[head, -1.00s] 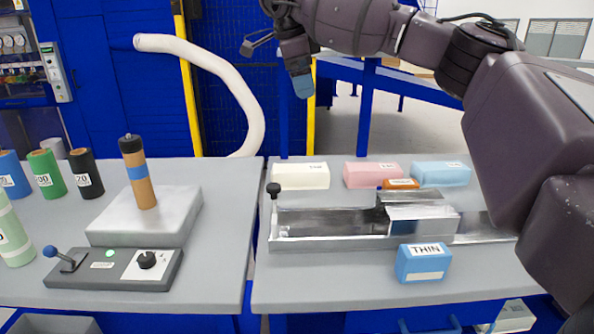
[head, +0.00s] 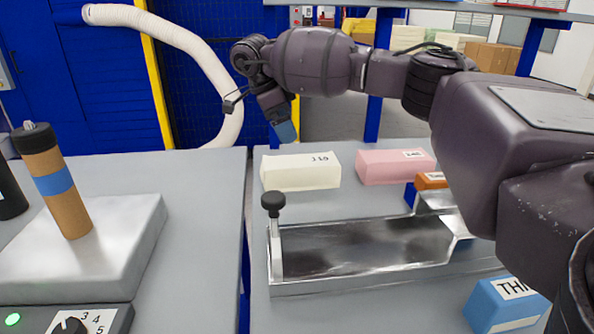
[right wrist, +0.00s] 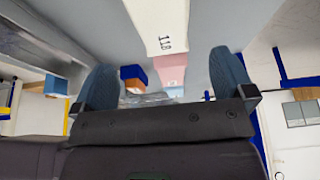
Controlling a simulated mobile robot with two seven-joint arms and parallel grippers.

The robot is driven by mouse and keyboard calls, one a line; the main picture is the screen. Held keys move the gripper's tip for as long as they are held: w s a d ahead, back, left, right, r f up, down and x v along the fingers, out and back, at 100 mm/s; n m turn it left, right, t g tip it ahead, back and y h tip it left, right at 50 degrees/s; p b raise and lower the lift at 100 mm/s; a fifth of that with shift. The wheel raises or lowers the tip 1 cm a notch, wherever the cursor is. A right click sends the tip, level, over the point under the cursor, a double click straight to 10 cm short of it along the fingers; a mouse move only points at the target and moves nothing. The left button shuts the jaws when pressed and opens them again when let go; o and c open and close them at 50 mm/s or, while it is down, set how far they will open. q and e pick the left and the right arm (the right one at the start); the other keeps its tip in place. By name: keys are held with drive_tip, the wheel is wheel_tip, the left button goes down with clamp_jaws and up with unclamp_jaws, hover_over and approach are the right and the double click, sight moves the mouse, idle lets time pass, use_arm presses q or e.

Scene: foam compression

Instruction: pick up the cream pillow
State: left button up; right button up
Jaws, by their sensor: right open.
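The cream pillow (head: 300,173) is a pale block with a small dark label, lying on the right-hand grey table behind the metal trough. My right gripper (head: 284,131) hangs above and behind its left part in the head view, blue fingertips pointing down, apart from the pillow. In the right wrist view the two blue fingers (right wrist: 165,78) are spread with nothing between them held, and the cream pillow (right wrist: 157,22) lies beyond them at the top. My left gripper is not in view.
A pink pillow (head: 394,166) lies just right of the cream one. The metal trough (head: 360,283) with a black knob (head: 273,203) stands in front. A blue THIN block (head: 503,303) is at front right.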

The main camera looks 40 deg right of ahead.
sight(300, 160)
drive_tip(key=x, duration=0.4)
drive_tip(key=shift+f+b, duration=0.1)
drive_tip(key=shift+b, duration=0.2)
drive_tip(key=shift+w+b+x, duration=0.2)
drive_tip(key=shift+b+x, duration=0.5)
drive_tip(key=shift+x, duration=2.4)
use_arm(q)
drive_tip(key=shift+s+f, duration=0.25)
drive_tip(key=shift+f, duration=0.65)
use_arm(e)
drive_tip(key=shift+a, duration=0.15)
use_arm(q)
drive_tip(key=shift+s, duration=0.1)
use_arm(e)
drive_tip(key=c, duration=0.6)
drive_tip(key=shift+o, duration=0.2)
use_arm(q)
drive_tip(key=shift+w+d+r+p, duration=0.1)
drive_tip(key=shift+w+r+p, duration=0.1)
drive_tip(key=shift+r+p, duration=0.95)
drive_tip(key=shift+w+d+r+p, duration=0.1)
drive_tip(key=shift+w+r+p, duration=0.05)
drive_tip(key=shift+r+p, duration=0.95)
use_arm(e)
wheel_tip(300, 160, up, 20)
